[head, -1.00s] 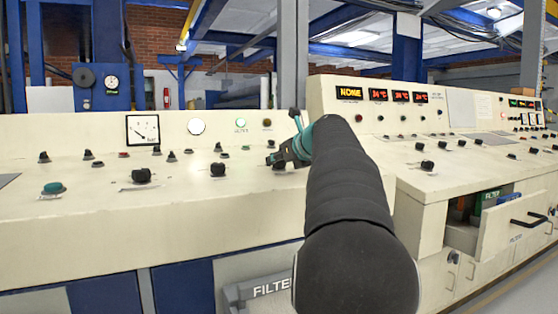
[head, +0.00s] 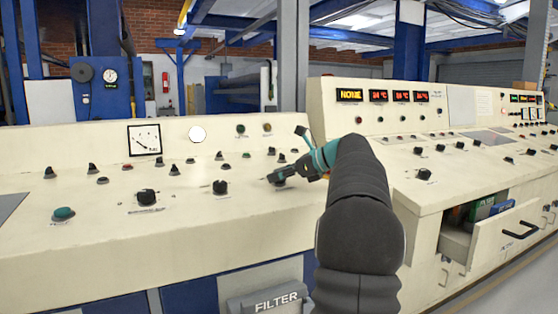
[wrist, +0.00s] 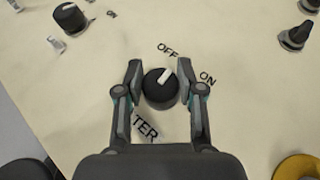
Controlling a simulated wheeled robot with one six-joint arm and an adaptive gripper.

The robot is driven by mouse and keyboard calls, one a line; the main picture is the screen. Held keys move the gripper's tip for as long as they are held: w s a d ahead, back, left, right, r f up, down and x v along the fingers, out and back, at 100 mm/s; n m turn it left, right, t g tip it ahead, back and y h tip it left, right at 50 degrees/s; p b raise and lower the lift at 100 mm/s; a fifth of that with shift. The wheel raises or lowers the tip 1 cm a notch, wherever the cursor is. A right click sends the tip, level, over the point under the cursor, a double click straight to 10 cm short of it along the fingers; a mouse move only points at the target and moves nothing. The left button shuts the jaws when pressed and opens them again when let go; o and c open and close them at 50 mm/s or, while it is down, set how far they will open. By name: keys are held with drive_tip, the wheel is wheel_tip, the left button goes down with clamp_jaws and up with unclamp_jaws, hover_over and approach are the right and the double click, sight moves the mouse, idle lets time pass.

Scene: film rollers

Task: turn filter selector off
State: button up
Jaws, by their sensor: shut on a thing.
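The filter selector is a round black knob (wrist: 157,93) with a white pointer, on the cream panel. In the wrist view its pointer aims between the OFF label (wrist: 167,48) and the ON label (wrist: 207,79), nearer OFF. A partly covered label ending in "TER" shows below it. My gripper (wrist: 160,76) has one finger on each side of the knob and is shut on it. In the head view my gripper (head: 278,176) is at the panel and hides most of the knob. The green filter lamp (head: 240,130) above looks unlit.
Other black knobs stand nearby on the panel, including a large one (head: 220,187) to the left and a row of small ones behind. The raised console (head: 330,115) stands to the right. An open drawer (head: 512,233) juts out at the lower right.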

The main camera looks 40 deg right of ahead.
drive_tip(key=shift+d+n+g+y, duration=0.1)
drive_tip(key=shift+n+g+y, duration=0.4)
drive_tip(key=shift+n+y, duration=0.35)
drive_tip(key=shift+n+g+y, duration=0.95)
drive_tip(key=shift+n+g, duration=0.25)
drive_tip(key=shift+n, duration=0.35)
drive_tip(key=shift+n+g+y, duration=0.3)
drive_tip(key=shift+n, duration=0.1)
drive_tip(key=o, duration=1.2)
drive_tip(key=shift+c, duration=0.2)
drive_tip(key=shift+m, duration=0.4)
